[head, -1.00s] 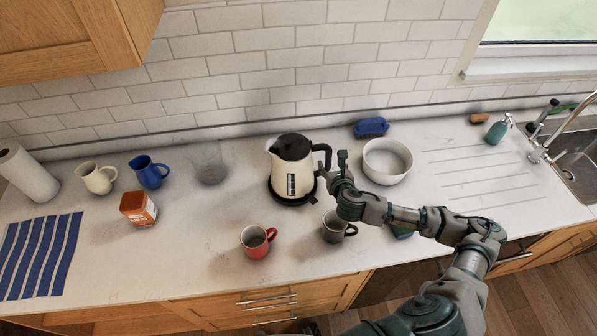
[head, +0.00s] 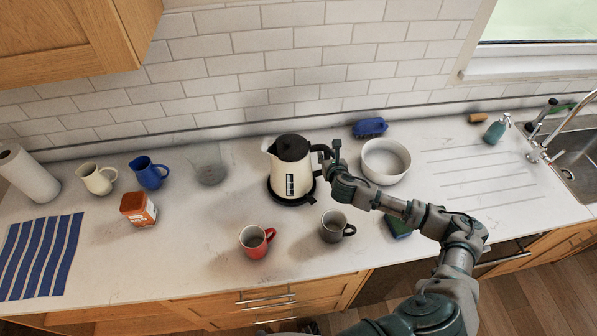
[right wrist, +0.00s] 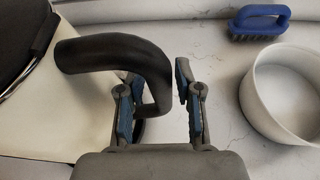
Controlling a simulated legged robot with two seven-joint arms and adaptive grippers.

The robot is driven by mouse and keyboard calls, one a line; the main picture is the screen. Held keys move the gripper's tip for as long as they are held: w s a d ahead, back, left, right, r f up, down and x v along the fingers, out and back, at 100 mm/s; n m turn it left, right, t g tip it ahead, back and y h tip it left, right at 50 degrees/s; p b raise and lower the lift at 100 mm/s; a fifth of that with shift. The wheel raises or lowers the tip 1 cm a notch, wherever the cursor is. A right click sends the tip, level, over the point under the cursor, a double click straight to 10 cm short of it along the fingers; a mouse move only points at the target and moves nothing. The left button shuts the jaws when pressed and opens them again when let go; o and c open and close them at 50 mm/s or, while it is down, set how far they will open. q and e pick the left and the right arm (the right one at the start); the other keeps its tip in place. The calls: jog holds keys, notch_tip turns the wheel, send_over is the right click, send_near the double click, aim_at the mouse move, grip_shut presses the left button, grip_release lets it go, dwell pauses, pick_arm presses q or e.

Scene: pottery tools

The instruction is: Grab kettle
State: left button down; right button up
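The kettle (head: 291,168) is cream with a black lid and handle, and stands upright on its black base on the counter. Its black handle (right wrist: 125,62) fills the upper left of the right wrist view. My right gripper (head: 328,158) is at the handle on the kettle's right side. In the right wrist view its two blue-padded fingers (right wrist: 157,95) are apart, with the lower part of the handle between them, nearer the left finger. A gap shows between the handle and the right finger. My left gripper is in no view.
A white bowl (head: 387,161) stands just right of the gripper, with a blue brush (head: 370,127) behind it. A grey mug (head: 333,228) and a red mug (head: 256,241) stand in front of the kettle. A clear beaker (head: 208,164) is to its left.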

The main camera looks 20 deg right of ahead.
jog(key=shift+d+f, duration=0.1)
jog(key=shift+d, duration=0.1)
grip_shut()
jog(key=shift+w+a+r, duration=0.2)
jog(key=shift+a+r, duration=0.05)
jog(key=shift+r, duration=0.15)
